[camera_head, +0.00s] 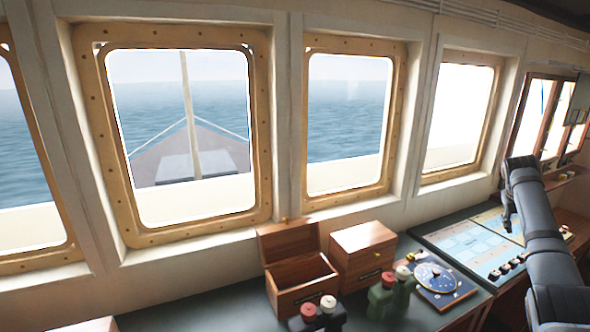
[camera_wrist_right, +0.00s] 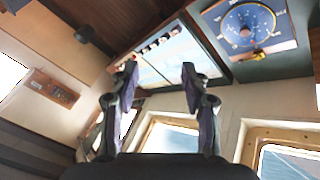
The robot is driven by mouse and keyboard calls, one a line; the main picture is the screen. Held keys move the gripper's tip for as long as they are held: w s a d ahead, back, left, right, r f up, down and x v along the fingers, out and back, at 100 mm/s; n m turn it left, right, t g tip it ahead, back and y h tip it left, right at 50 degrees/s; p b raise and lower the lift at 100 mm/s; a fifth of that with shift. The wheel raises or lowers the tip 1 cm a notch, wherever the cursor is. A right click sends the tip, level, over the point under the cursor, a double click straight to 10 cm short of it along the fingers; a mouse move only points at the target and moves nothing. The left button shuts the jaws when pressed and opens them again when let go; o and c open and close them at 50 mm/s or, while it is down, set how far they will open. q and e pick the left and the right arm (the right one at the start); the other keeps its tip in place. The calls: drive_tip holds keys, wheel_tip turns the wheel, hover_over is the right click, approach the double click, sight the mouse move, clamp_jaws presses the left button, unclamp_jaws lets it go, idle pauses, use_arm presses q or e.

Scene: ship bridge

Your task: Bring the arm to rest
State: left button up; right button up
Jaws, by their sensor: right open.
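My right arm (camera_head: 543,245) comes in from the lower right in the head view and bends at the top. Its gripper (camera_head: 507,212) hangs at the left side of that bend, above the right end of the console, and shows small there. In the right wrist view my right gripper (camera_wrist_right: 158,78) is open, with its two dark fingers spread apart and nothing between them. A pale chart panel (camera_wrist_right: 170,62) lies behind the fingers, apart from them. My left gripper is not in view.
The console holds an open wooden box (camera_head: 300,290), a closed wooden box (camera_head: 362,256), dark and green containers with red and white caps (camera_head: 382,298), and a blue dial board (camera_head: 437,280). The chart panel (camera_head: 470,243) lies under the right arm. Windows line the wall behind.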

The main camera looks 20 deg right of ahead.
drive_tip(key=s+d+f+n+h, duration=0.2)
drive_tip(key=d+f, duration=0.1)
drive_tip(key=f, duration=0.8)
drive_tip(key=s+d+f+n+h, duration=0.1)
drive_tip(key=s+d+f+n, duration=0.15)
drive_tip(key=f, duration=0.85)
drive_tip(key=s+d+f+n+t, duration=0.1)
drive_tip(key=s+f+n, duration=0.2)
drive_tip(key=s+f, duration=0.7)
drive_tip(key=s+d+f+n+t, duration=0.1)
drive_tip(key=s+f+n, duration=0.3)
drive_tip(key=s+f, duration=0.7)
drive_tip(key=s+a+f+m+g+y, duration=0.15)
drive_tip(key=s+a+f, duration=0.35)
drive_tip(key=a+f, duration=0.65)
drive_tip(key=s+a+f+m+y, duration=0.1)
drive_tip(key=s+a+f+y, duration=0.25)
drive_tip(key=a+f, duration=0.85)
drive_tip(key=s+a+f+m+y, duration=0.1)
drive_tip(key=s+a+f+y, duration=0.15)
drive_tip(key=a, duration=1.45)
drive_tip(key=s+a+f+y, duration=0.1)
drive_tip(key=a+f+y, duration=0.15)
drive_tip(key=a, duration=1.45)
wheel_tip(320, 180, down, 10)
drive_tip(key=b, duration=0.9)
drive_tip(key=shift+w+d+r+h, duration=0.2)
drive_tip(key=shift+d+r+h, duration=0.05)
drive_tip(key=shift+d+h, duration=0.15)
